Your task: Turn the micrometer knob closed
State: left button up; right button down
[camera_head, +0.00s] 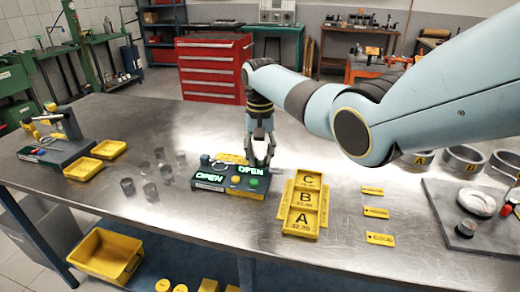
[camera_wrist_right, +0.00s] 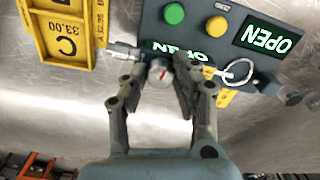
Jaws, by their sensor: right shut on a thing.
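The micrometer station is a dark grey box (camera_head: 212,183) near the middle of the bench, with two green displays that read OPEN. A green button and a yellow button (camera_wrist_right: 217,27) sit on its face. The round grey micrometer knob (camera_wrist_right: 160,72) with a red mark shows in the right wrist view, beside one display. My right gripper (camera_head: 262,164) reaches down over the box's right part. In the right wrist view its fingers (camera_wrist_right: 158,85) are on both sides of the knob and shut on it. My left gripper is not in view.
A yellow tray (camera_head: 304,208) marked A, B, C lies right of the box. Several small grey cylinders (camera_head: 150,191) stand to its left. Yellow tags (camera_head: 376,212) and large metal rings (camera_head: 463,158) are farther right. Bare bench lies in front of the box.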

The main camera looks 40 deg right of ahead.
aim_at(260, 157)
jog(key=n+p, duration=0.2)
jog(key=n, duration=0.2)
jog(key=shift+r+n, duration=0.15)
jog(key=shift+n, duration=0.25)
jog(key=n+p, duration=0.1)
jog(key=n, duration=0.3)
jog(key=shift+n, duration=0.3)
jog(key=n, duration=0.5)
jog(key=shift+w+p, duration=0.1)
jog(key=shift+p, duration=0.25)
jog(key=n, duration=0.5)
jog(key=shift+n, duration=0.4)
jog(key=c, duration=1)
grip_release()
notch_tip(260, 157, up, 12)
jog(key=shift+f, duration=0.1)
